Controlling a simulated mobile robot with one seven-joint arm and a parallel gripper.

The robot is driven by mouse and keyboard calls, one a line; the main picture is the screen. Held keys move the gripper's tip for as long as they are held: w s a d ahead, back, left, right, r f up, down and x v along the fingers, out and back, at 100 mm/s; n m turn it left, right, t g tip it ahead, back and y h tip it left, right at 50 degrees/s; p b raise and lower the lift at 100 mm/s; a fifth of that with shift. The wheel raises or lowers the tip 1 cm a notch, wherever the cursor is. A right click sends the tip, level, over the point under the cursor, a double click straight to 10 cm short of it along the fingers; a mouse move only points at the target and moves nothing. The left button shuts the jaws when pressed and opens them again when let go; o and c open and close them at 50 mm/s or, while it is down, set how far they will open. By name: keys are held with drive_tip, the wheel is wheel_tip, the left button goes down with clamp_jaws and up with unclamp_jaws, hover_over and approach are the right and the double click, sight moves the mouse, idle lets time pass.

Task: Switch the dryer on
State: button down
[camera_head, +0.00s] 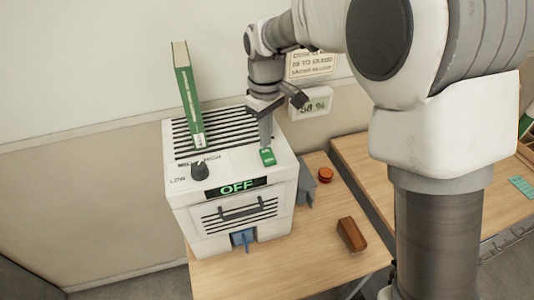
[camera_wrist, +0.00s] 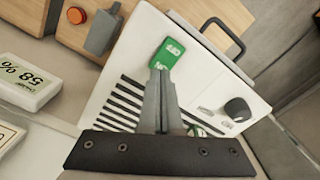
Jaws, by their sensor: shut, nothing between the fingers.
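The dryer (camera_head: 185,222) is a white box with a slatted top, and its front display (camera_head: 237,188) reads OFF. A green rocker switch (camera_head: 268,158) is on its top near the right edge; it also shows in the wrist view (camera_wrist: 167,53). My gripper (camera_head: 266,141) is shut and empty, pointing down just behind the switch. In the wrist view my fingertips (camera_wrist: 159,72) overlap the switch's near edge; I cannot tell whether they touch it. A black knob (camera_head: 200,171) is to the left of the switch.
A green book (camera_head: 187,95) stands upright on the slats, left of my gripper. A humidity display (camera_wrist: 30,87) reading 58 % is on the wall. A red round button (camera_head: 326,175) and a brown block (camera_head: 351,235) are on the wooden table (camera_head: 300,255) to the right.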

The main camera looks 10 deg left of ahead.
sight(266, 150)
drive_tip(key=shift+f+b, duration=0.65)
drive_tip(key=shift+f, duration=0.4)
idle(0.4)
drive_tip(key=shift+r+p, duration=2.7)
drive_tip(key=shift+r, duration=0.85)
